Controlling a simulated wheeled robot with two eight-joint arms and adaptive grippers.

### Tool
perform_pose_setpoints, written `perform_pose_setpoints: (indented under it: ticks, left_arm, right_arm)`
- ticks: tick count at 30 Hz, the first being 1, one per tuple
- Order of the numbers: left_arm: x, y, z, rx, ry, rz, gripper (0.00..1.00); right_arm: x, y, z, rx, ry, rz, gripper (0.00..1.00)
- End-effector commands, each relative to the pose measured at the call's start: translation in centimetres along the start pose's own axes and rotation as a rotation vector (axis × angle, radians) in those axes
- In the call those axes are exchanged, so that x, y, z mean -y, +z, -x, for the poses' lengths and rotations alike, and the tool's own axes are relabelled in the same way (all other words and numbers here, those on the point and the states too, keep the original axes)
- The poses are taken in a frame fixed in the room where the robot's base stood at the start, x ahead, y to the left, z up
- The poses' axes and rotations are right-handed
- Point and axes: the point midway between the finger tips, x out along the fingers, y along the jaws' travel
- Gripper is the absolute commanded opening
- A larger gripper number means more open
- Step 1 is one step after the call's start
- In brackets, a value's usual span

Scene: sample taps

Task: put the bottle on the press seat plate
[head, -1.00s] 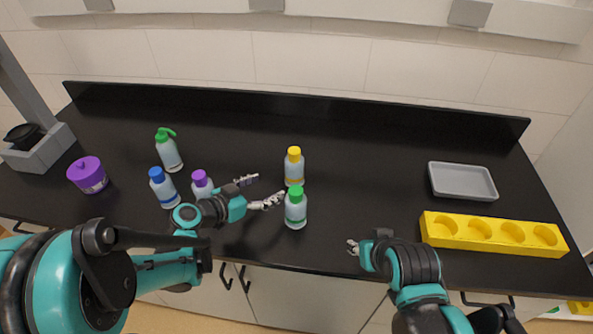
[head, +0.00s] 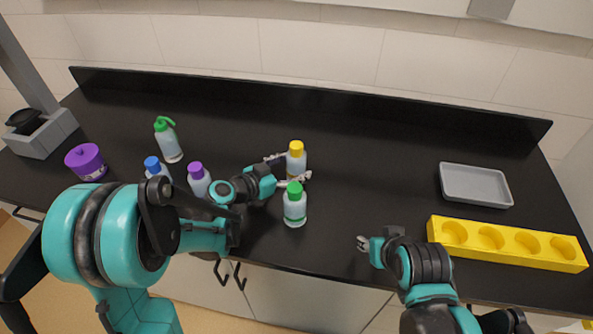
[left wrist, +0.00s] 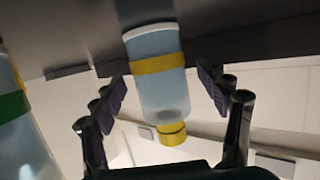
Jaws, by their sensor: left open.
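The bottle with a yellow cap (head: 297,160) stands upright on the black counter, right of the middle-left group. My left gripper (head: 289,168) is open with one finger on either side of it. In the left wrist view the yellow-capped bottle (left wrist: 160,85) lies between the two spread fingers, with gaps on both sides. The press (head: 40,130) is a grey base with a tall column at the far left, with a black round part on it; its seat plate is not clear. My right gripper (head: 362,243) hovers near the counter's front edge, too small to read.
A green-capped bottle (head: 294,205) stands close in front of my left gripper. Purple-capped (head: 198,180), blue-capped (head: 155,168) and green pump (head: 168,142) bottles and a purple jar (head: 86,162) stand left. A grey tray (head: 475,185) and yellow rack (head: 505,245) are right.

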Motion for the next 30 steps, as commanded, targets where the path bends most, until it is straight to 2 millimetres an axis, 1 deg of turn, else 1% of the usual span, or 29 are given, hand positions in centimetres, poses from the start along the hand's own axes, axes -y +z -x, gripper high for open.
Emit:
perform_pose_setpoints:
  ticks: [1,3,9,10,11,12,14,15,17,19,20,26,29,30]
  left_arm:
    - [-0.1,0.2,-0.9,0.0,0.003,0.0,0.75]
    - [0.0,0.1,-1.6,0.0,0.001,0.001,0.75]
    - [0.0,-0.1,-1.7,0.0,-0.001,0.001,0.75]
    - [0.0,-0.1,-1.6,0.0,0.0,0.001,0.72]
    - [0.0,-0.1,-1.6,0.0,0.0,0.001,0.65]
    - [0.0,-0.1,-1.6,0.0,0.0,0.001,0.54]
    - [0.0,-0.1,-1.6,0.0,0.0,0.001,0.38]
    - [0.0,0.0,-1.6,0.0,0.0,0.001,0.28]
    - [0.0,0.0,-1.6,0.0,0.0,0.001,0.12]
    - [0.0,-0.1,-1.6,0.0,0.0,0.001,0.12]
    - [0.0,0.0,-1.6,0.0,0.0,0.001,0.06]
    - [0.0,-0.3,-1.5,0.0,0.0,0.001,0.06]
    - [0.0,-1.5,-1.2,0.0,0.0,0.001,0.06]
    - [0.0,-2.2,-0.9,0.0,0.0,0.001,0.06]
  right_arm:
    - [0.0,0.3,-0.4,0.0,0.0,0.0,0.4]
    - [0.0,0.4,-0.5,0.0,0.0,0.0,0.4]
    - [0.0,0.3,-0.4,0.0,0.0,0.0,0.4]
    - [0.0,0.3,-0.4,0.0,0.0,0.0,0.4]
    - [0.0,0.3,-0.4,0.0,0.0,0.0,0.4]
    - [0.0,0.3,-0.4,0.0,0.0,0.0,0.4]
    - [0.0,0.3,-0.4,0.0,0.0,0.0,0.4]
    - [0.0,0.3,-0.4,0.0,0.0,0.0,0.4]
    - [0.0,0.3,-0.4,0.0,0.0,0.0,0.4]
    - [0.0,0.3,-0.4,0.0,0.0,0.0,0.4]
    - [0.0,0.3,-0.4,0.0,0.0,0.0,0.4]
    - [0.0,0.2,-0.3,0.0,0.0,0.0,0.4]
    - [0.0,-0.2,0.3,0.0,0.0,0.0,0.4]
    - [0.0,-0.4,0.6,0.0,0.0,0.0,0.4]
